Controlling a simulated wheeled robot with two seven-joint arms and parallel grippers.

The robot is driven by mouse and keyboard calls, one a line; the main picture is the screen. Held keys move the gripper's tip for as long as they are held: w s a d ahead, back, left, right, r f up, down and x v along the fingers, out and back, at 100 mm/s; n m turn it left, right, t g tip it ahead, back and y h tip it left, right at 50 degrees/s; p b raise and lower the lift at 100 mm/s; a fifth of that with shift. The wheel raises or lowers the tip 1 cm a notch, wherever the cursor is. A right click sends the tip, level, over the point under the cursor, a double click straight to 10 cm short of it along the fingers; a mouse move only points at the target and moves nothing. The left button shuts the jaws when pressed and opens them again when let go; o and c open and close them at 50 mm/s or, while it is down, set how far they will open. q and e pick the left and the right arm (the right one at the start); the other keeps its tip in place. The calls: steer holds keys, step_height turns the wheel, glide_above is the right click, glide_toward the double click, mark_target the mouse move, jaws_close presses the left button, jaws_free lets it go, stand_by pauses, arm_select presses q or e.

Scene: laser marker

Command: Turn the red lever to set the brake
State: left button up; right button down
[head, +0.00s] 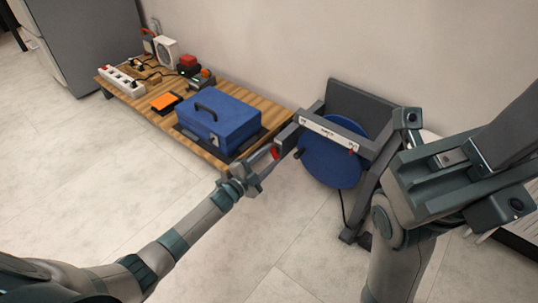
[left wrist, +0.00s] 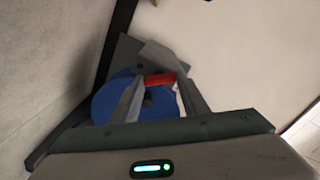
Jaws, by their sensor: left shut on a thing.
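The red lever (head: 276,152) sticks out at the left end of a dark grey frame (head: 360,100) that carries a blue disc (head: 335,172). My left gripper (head: 268,160) reaches it from the front left and is shut on it. In the left wrist view the lever (left wrist: 160,79) lies crosswise between the two fingertips, with a grey block (left wrist: 150,58) just behind it and the blue disc (left wrist: 112,98) below and to the left. My right arm fills the right of the head view; its finger opening cannot be made out.
A low wooden table (head: 222,160) left of the frame holds a blue case (head: 225,118), an orange item (head: 165,102), a white power strip (head: 120,80) and other small items. A wall stands behind. The pale floor (head: 130,200) in front is clear.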

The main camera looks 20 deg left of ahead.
arm_select(q)
steer(key=m, duration=0.6)
steer(key=shift+s+f+m, duration=0.1)
steer(key=shift+m, duration=0.3)
steer(key=o, duration=1.1)
steer(key=shift+c, duration=0.2)
